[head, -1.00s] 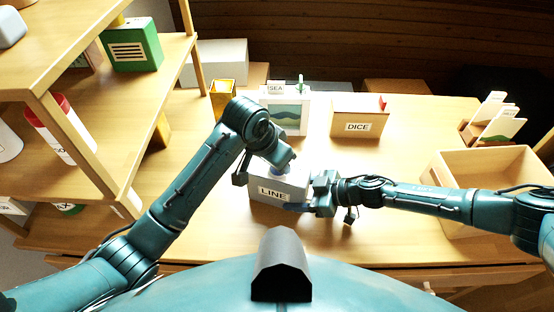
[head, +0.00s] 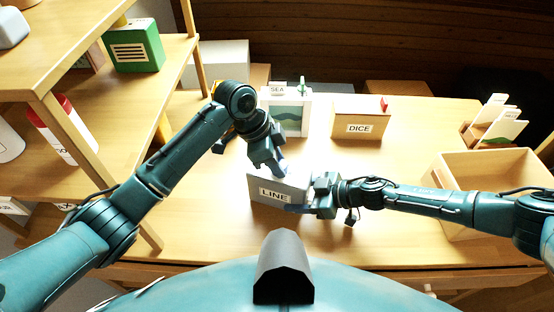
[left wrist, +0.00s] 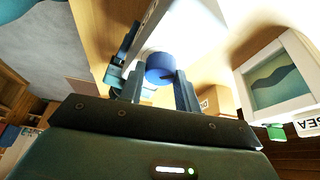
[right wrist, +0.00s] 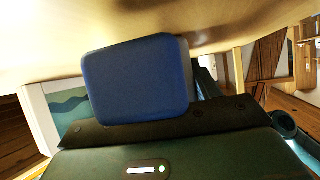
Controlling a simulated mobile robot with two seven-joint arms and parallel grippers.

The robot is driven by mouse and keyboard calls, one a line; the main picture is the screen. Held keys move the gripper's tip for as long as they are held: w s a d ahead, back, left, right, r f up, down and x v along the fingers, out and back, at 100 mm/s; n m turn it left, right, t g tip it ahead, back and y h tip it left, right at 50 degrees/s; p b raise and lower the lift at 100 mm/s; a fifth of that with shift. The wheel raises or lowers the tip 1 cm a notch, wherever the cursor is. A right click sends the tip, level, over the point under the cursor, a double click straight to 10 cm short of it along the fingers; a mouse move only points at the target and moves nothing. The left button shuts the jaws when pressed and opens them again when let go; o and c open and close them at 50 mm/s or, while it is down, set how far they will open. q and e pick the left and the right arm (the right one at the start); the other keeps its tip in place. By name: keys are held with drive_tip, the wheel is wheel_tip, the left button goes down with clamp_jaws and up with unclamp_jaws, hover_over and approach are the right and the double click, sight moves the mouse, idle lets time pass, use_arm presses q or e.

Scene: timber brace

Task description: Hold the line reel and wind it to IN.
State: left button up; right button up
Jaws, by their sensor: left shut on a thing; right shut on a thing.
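The line reel (head: 272,194) is a grey box with a LINE label, standing on the table in front of me. My left gripper (head: 279,169) reaches down to its top from behind. In the left wrist view, the left fingers (left wrist: 161,88) are shut on a round blue knob (left wrist: 160,67). My right gripper (head: 306,200) is at the reel's right side, shut on a blue grip; in the right wrist view this blue rounded block (right wrist: 138,80) fills the space before the jaws and hides most of the fingers. No IN mark is readable.
A DICE box (head: 358,124) and a SEA picture box (head: 290,110) stand behind the reel. An open wooden crate (head: 485,165) is at the right, with a card holder (head: 490,130) behind it. Shelves (head: 120,130) stand at the left. The table between the reel and crate is clear.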

use_arm(q)
drive_tip(key=shift+m, duration=0.3)
idle(0.4)
drive_tip(key=o, duration=1)
